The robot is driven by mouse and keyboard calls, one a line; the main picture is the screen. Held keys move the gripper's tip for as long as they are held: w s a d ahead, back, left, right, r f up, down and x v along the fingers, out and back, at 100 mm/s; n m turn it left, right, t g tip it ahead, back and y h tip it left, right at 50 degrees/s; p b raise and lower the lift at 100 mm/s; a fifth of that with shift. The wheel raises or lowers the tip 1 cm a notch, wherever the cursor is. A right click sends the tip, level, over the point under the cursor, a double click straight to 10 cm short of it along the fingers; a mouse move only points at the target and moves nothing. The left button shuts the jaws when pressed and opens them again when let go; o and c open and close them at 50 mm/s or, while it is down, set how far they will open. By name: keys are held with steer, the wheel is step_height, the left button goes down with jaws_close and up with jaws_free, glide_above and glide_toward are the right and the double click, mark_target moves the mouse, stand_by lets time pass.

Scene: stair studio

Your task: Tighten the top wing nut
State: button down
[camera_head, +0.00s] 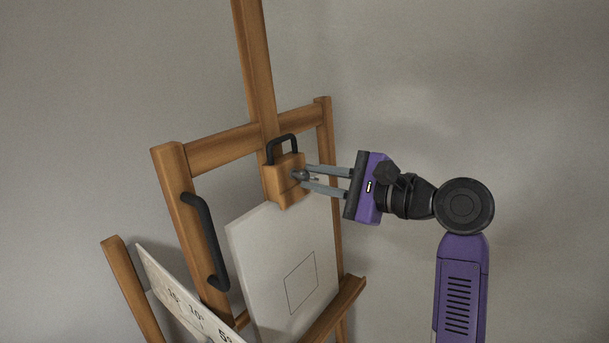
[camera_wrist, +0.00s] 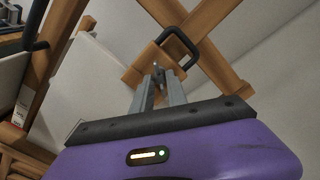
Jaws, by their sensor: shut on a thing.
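The top wing nut (camera_head: 300,176) is a small grey metal piece on the front of the wooden clamp block (camera_head: 284,190) at the top of the easel. My gripper (camera_head: 304,178) comes in from the right with its two grey fingers around the wing nut, shut on it. In the wrist view the fingertips (camera_wrist: 158,76) meet at the block (camera_wrist: 139,71) and largely hide the nut. How far the nut is turned cannot be told.
A black handle (camera_head: 283,146) sits on top of the block, close above my fingers. The white canvas (camera_head: 265,250) stands below the block. Another black handle (camera_head: 207,240) is on the left easel post (camera_head: 172,180). A board with angle marks (camera_head: 175,290) is at lower left.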

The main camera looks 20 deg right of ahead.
steer(key=c, duration=1.6)
jaws_free()
steer(key=shift+o, duration=0.2)
steer(key=shift+v, duration=3)
